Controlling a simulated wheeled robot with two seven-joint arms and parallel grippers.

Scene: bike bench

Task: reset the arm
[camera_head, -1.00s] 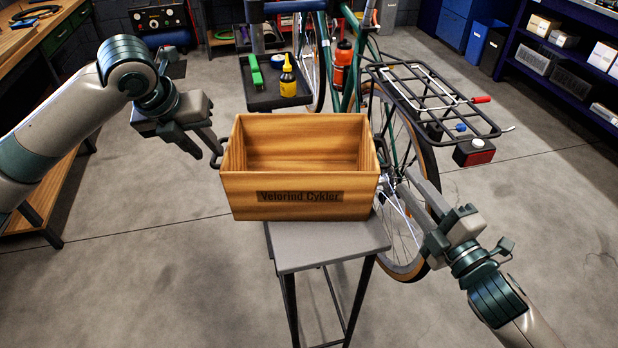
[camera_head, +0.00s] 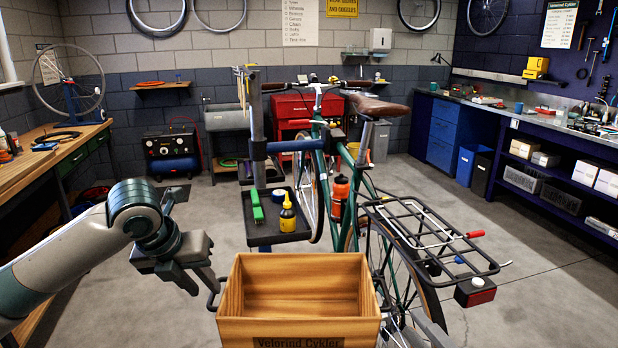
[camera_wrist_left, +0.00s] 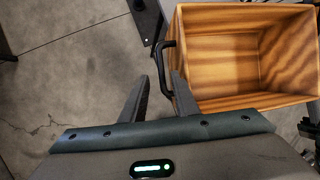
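My left gripper (camera_head: 203,285) is open and empty at the left side of a wooden crate (camera_head: 298,328) marked "Velorind Cykler". In the left wrist view its two fingers (camera_wrist_left: 158,95) are spread. The crate's dark side handle (camera_wrist_left: 166,68) lies just beyond the fingertips, near the right finger; I cannot tell whether they touch. The crate is empty and its lower part is cut off by the head view's bottom edge. Only a grey finger of my right gripper (camera_head: 428,330) shows at the bottom, right of the crate; its opening cannot be judged.
A green bicycle with a black rear rack (camera_head: 435,238) stands behind and right of the crate. A tool tray (camera_head: 272,238) with a yellow bottle (camera_head: 288,214) and a green brush (camera_head: 257,206) is behind it. Workbenches line both sides. Floor at right is open.

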